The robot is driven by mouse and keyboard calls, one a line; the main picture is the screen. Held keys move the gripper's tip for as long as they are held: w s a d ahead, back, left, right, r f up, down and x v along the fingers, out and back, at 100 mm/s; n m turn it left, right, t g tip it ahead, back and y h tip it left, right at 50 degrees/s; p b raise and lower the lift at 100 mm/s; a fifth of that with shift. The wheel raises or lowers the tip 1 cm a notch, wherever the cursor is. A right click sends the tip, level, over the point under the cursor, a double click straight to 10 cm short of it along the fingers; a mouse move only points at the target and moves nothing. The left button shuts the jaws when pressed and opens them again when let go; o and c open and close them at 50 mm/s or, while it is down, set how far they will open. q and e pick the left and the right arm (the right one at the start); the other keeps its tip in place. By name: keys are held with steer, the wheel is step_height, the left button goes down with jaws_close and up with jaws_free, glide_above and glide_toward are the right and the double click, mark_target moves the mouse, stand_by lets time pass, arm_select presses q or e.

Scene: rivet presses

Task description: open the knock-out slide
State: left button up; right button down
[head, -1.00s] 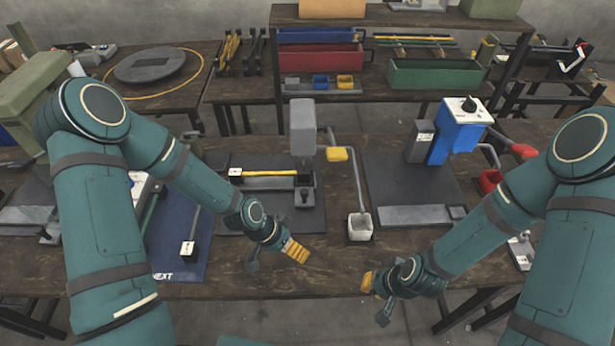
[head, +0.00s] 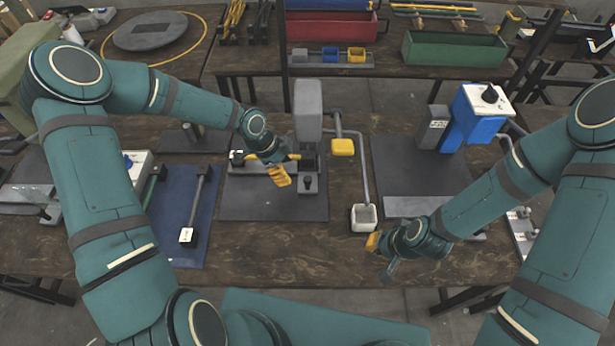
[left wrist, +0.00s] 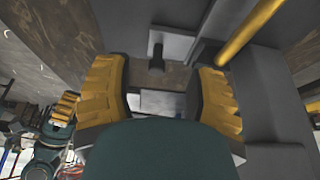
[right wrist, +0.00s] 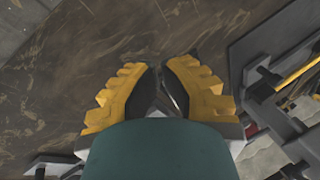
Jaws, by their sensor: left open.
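The middle press (head: 308,112) has a grey head and stands on a dark base plate. A low grey slide with a yellow rod (left wrist: 250,30) lies at its left, partly hidden by my left gripper in the head view. My left gripper (head: 279,176) is over this part, left of the press column. In the left wrist view its fingers are wide apart and empty. A dark upright peg (left wrist: 156,55) on a grey plate shows beyond and between them; I see no contact. My right gripper (head: 372,243) hangs over the front bench; its fingers are close together, with nothing seen between them.
A blue press (head: 471,118) stands farther right. A blue mat (head: 176,238) with dark bars lies left. The front strip of the bench is largely clear.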

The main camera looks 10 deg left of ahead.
mark_target(307, 178)
arm_select(q)
steer(key=d, duration=0.3)
steer(key=shift+w+d, duration=0.35)
steer(key=shift+d+x, duration=0.2)
steer(key=shift+x, duration=2.45)
steer(key=shift+w+r, duration=0.1)
jaws_close()
